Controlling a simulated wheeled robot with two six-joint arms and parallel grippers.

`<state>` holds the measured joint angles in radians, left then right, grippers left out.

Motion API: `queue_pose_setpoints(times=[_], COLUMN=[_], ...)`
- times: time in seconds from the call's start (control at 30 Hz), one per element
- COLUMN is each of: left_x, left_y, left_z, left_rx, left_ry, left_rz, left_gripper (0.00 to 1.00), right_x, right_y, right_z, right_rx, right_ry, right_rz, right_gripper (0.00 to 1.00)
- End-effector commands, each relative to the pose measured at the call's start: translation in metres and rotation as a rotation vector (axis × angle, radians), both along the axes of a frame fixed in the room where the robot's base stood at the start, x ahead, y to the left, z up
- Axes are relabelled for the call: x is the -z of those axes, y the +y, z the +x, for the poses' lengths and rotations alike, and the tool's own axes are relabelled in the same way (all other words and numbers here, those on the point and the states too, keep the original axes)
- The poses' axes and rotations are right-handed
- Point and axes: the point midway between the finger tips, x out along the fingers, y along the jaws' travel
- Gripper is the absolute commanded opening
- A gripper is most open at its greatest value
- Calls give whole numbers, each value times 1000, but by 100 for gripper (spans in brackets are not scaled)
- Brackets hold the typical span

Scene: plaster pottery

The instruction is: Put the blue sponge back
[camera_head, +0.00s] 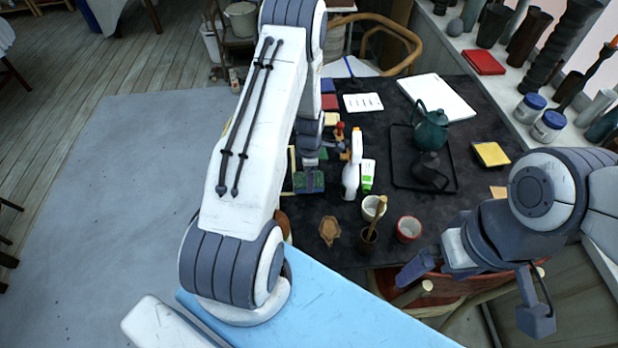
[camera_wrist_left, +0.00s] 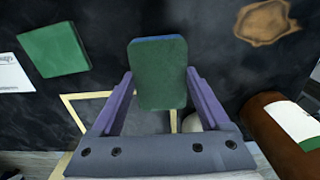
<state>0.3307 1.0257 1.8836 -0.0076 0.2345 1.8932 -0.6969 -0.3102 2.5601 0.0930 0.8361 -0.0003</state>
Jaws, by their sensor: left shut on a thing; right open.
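The blue sponge (camera_wrist_left: 158,75) is between the fingers of my left gripper (camera_wrist_left: 158,100) in the left wrist view. Its broad face towards the camera is dark green, with a blue edge at the top. My left gripper (camera_head: 309,178) is shut on it above the table, and the sponge also shows in the head view (camera_head: 309,184). A pale yellow square outline (camera_wrist_left: 75,101) lies on the dark table below the sponge, partly hidden by the gripper. My right gripper (camera_head: 476,290) is open and empty near the table's front right.
A green square (camera_wrist_left: 53,50) lies on the table near the outline. A white spray bottle (camera_head: 351,172), a leaf-shaped brown dish (camera_head: 329,231), cups (camera_head: 408,229) and a black tray (camera_head: 398,178) with a green teapot (camera_head: 430,130) stand to the right. A brown labelled cylinder (camera_wrist_left: 272,128) is close by.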

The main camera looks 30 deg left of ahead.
Motion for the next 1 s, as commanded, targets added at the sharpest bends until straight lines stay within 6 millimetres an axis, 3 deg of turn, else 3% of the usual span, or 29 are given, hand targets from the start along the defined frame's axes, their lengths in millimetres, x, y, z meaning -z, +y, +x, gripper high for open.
queue_pose_setpoints(times=[0.13, 0.5, 0.53, 0.6, 0.83, 1.0], left_x=[14, 20, 20, 18, 17, 5], left_y=[1, 1, 1, 1, 1, 1], left_z=[-1, 0, 0, 0, 0, 1], left_rx=[-1, -1, -1, -1, -1, -1], left_ry=[0, -1, -1, -1, -1, -5], left_rz=[0, 1, 1, 1, 1, 1], left_gripper=[27, 27, 83, 100, 100, 100], right_x=[-4, 1, 1, -1, -2, 0], right_y=[0, 0, 0, 0, 0, 0], right_z=[0, 0, 0, 0, 0, 0], right_rx=[0, 0, 0, 0, 0, 0], right_ry=[0, 0, 0, 0, 0, 0], right_rz=[0, 0, 0, 0, 0, 0], right_gripper=[100, 100, 100, 100, 100, 100])
